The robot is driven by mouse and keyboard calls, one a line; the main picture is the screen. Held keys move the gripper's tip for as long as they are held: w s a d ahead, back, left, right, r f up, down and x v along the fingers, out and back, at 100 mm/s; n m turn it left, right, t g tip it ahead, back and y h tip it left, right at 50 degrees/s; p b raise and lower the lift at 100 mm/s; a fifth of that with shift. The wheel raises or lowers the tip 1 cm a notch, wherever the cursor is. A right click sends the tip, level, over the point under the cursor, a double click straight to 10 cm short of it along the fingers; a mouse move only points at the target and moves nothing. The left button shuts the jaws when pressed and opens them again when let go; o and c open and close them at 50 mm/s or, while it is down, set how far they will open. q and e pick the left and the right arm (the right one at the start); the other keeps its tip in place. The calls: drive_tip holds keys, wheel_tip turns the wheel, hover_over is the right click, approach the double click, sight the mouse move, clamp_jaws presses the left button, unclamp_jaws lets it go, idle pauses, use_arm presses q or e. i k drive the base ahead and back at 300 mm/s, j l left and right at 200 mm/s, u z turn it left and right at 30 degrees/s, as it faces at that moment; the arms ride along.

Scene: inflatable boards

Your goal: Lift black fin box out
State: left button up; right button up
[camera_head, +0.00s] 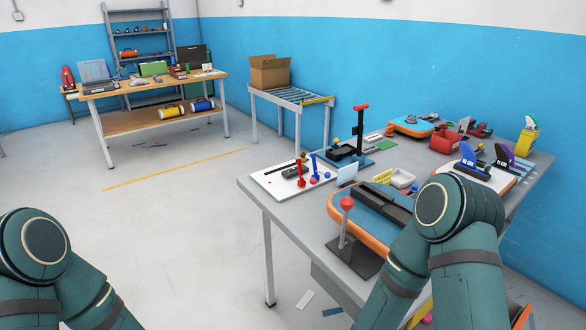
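A long black box-like piece (382,204) lies along the top of a blue board with an orange edge (345,209) on the grey workbench (285,235). It looks like the black fin box, seated in or on the board; I cannot tell how deep it sits. My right arm covers the board's near right part. My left arm shows at the lower left, away from the bench. Neither gripper is in view, so what they hold is hidden.
A red-knobbed lever on a black base (345,245) stands close in front of the board. Behind are a white panel with red and blue tools (275,182), a black-and-red press (360,140) and blue and purple fins (470,160). Floor left of the bench is mostly open.

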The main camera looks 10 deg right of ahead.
sight(294, 171)
drive_tip(key=i+j+z, duration=0.15)
drive_tip(key=i+j, duration=0.2)
drive_tip(key=i+j+z, duration=0.15)
drive_tip(key=i+j, duration=0.2)
drive_tip(key=j, duration=0.2)
